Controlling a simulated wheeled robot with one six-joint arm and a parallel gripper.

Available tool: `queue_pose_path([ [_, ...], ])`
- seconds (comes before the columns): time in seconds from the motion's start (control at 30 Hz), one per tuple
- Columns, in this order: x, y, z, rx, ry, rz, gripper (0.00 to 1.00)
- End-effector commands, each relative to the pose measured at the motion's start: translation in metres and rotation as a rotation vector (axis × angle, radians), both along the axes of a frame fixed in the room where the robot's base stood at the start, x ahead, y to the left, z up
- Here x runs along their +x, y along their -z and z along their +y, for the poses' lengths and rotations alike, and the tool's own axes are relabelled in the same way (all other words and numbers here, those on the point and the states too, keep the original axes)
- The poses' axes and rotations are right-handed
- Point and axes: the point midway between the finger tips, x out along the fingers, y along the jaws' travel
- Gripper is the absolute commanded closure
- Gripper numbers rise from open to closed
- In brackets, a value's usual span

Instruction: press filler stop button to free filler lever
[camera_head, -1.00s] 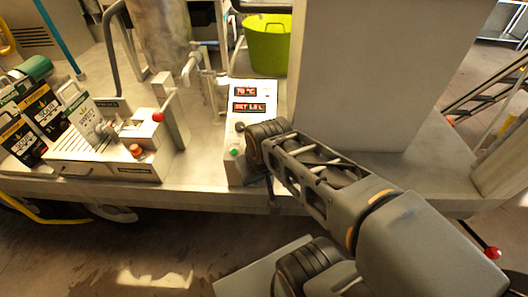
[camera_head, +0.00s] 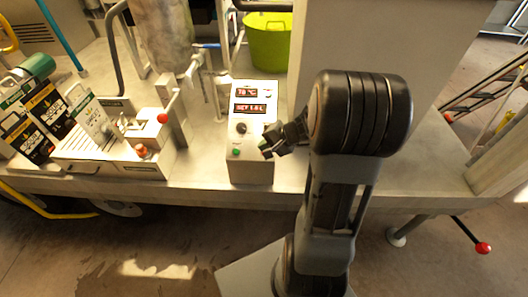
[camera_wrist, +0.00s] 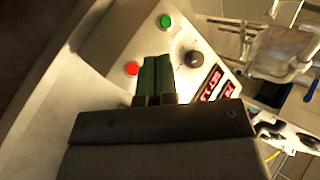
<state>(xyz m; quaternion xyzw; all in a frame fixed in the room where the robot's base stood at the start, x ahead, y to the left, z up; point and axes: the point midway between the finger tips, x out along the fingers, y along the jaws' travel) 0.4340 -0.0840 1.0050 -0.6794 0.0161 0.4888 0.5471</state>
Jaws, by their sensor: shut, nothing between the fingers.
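The filler unit at the left in the head view has a lever with a red ball (camera_head: 162,118) and an orange-red button (camera_head: 141,151) on its front. To its right stands a white control box (camera_head: 252,172) with two red displays, a black knob (camera_head: 241,128) and a green button (camera_head: 236,152). My gripper (camera_head: 267,148) is at the box's right side. In the wrist view my gripper (camera_wrist: 157,60) is shut and empty, with green fingertips over the box face. A red button (camera_wrist: 132,68) lies just left of the fingertips, the green button (camera_wrist: 165,21) above. I cannot tell whether the fingertips touch the box.
A green tub (camera_head: 268,45) is behind the control box. A large grey block (camera_head: 385,45) rises right of the box. The trailer's front edge runs below the box.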

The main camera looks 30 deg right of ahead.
Motion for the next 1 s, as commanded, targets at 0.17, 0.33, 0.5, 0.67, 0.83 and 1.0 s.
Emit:
queue_pose_path([
  [0.17, 0.0, 0.0, 0.0, -0.001, -0.001, 0.001, 1.0],
  [0.33, 0.003, 0.008, -0.001, -0.001, -0.002, 0.002, 1.0],
  [0.5, 0.01, 0.027, -0.005, 0.0, -0.002, 0.003, 1.0],
  [0.67, 0.018, 0.044, -0.01, 0.0, -0.003, 0.002, 1.0],
  [0.83, 0.026, 0.062, -0.014, -0.001, -0.002, 0.002, 1.0],
  [1.0, 0.032, 0.073, -0.018, -0.001, -0.003, 0.001, 1.0],
])
